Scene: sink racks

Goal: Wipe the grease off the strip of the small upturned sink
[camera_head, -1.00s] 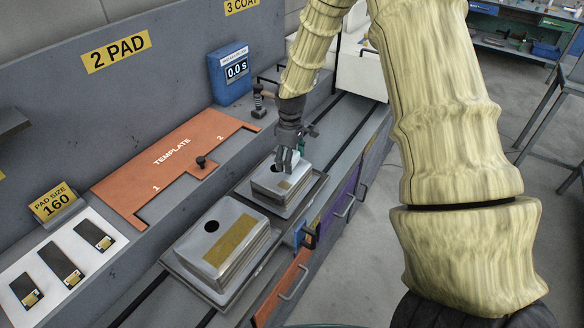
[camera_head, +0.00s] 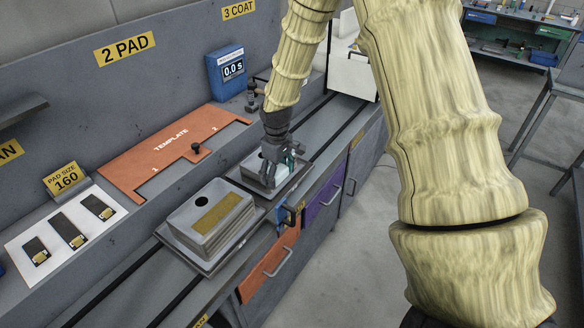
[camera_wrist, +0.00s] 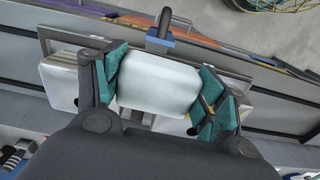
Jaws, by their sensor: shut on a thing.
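In the wrist view the white pad (camera_wrist: 158,85) lies between the green fingertips. Pale metal of the small sink (camera_wrist: 62,82) shows beside the left finger. Its grease strip is hidden or too small to make out. I cannot tell whether the pad touches the sink.
A larger upturned sink (camera_head: 187,219) with a brown strip stands nearer. An orange template (camera_head: 140,168) lies behind. A pad rack (camera_head: 33,229) is at left, a blue timer reading 0.0 s (camera_head: 229,68) at the back. Rails run along the bench; free floor is at right.

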